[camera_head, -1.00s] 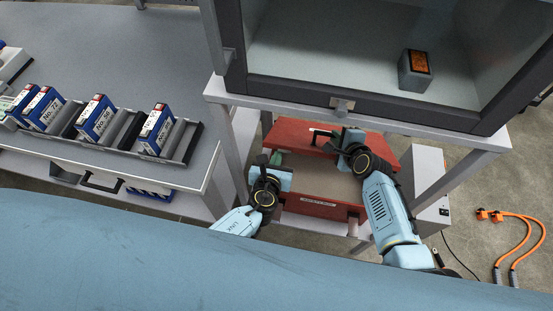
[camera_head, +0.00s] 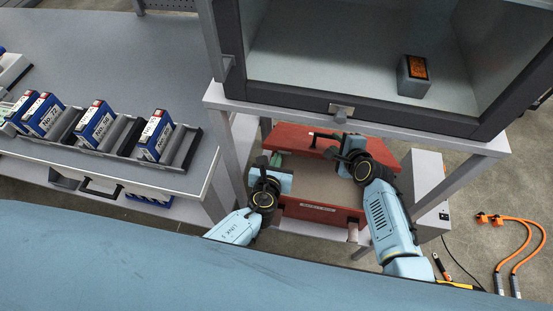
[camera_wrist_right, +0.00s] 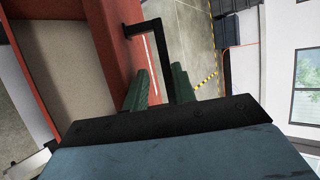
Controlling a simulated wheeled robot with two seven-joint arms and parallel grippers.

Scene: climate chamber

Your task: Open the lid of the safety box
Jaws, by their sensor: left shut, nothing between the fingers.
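The red safety box stands under the chamber, with its labelled red front (camera_head: 318,209) facing me. Its red lid (camera_head: 290,137) with a black handle (camera_head: 322,137) shows at the back. A beige surface (camera_head: 318,175) shows between lid and front, so the lid appears raised. My right gripper (camera_head: 345,147) is at the handle. In the right wrist view its green fingers (camera_wrist_right: 159,85) stand apart, and the black handle (camera_wrist_right: 165,40) runs close to the right-hand finger; contact is unclear. My left gripper (camera_head: 265,163) is shut and empty at the box's left side.
The chamber frame (camera_head: 350,118) overhangs the box, with legs beside it. A grey block with an orange face (camera_head: 412,78) sits inside the chamber. The left table (camera_head: 110,50) carries several blue boxes. Orange cables (camera_head: 520,245) lie on the floor at right.

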